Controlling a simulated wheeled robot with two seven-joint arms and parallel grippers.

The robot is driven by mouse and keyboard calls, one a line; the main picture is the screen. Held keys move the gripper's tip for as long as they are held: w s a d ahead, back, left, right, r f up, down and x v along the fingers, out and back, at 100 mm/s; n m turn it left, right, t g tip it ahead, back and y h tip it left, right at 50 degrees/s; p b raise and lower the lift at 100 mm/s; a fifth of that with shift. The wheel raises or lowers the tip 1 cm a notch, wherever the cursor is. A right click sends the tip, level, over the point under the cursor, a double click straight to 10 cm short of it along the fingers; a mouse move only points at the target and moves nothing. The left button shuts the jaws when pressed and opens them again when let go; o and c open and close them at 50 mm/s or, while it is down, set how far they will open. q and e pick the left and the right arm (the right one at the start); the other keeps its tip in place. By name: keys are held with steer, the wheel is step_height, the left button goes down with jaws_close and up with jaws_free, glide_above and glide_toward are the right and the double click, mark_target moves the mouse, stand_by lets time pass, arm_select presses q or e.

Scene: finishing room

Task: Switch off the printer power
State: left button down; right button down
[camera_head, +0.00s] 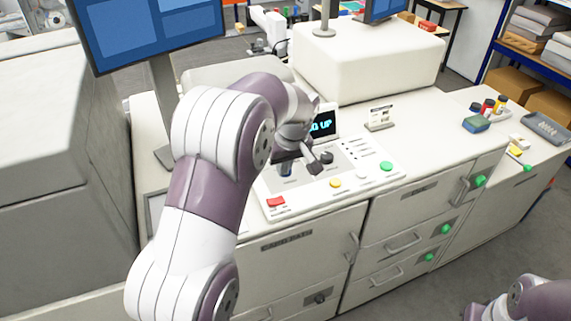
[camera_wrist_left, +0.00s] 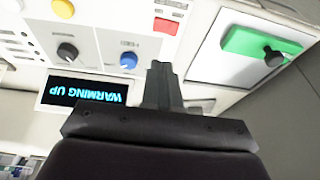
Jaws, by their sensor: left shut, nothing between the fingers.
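The printer's control panel (camera_head: 300,185) is the sloped light panel on the cabinet top. Its display (camera_head: 321,124) is partly hidden by my left arm; in the left wrist view the display (camera_wrist_left: 88,92) reads "WARMING UP", upside down. The panel has a red button (camera_head: 276,201), a yellow button (camera_head: 335,183) and a green button (camera_head: 386,166). A blue knob (camera_wrist_left: 128,60) and a black knob (camera_wrist_left: 67,52) are beside the display. A green piece with a black knob (camera_wrist_left: 262,45) sits on a white plate. My left gripper (camera_wrist_left: 162,70) is shut and empty over the panel. No label marks the power switch.
A monitor on a stand (camera_head: 162,85) rises behind my left arm. Drawers with handles (camera_head: 403,241) face the front. My right arm shows at the lower right corner; its gripper is out of frame.

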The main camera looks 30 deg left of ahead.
mark_target(270, 200)
arm_select(q)
steer(key=p+x, duration=0.1)
steer(key=x, duration=0.2)
steer(key=s+p+x, duration=0.1)
steer(key=x, duration=0.2)
steer(key=p+x, duration=0.1)
steer(key=x, duration=0.3)
steer(key=shift+s+a+f+p, duration=0.15)
steer(key=shift+s+a+p, duration=0.2)
steer(key=shift+s, duration=0.05)
steer(key=shift+f, duration=0.3)
stand_by(0.3)
steer(key=f+b, duration=0.2)
steer(key=b, duration=0.1)
steer(key=shift+s+a, duration=0.2)
steer(key=shift+s, duration=0.05)
steer(key=shift+d+r+p, duration=0.15)
steer(key=shift+r+p, duration=0.3)
steer(key=shift+r, duration=0.15)
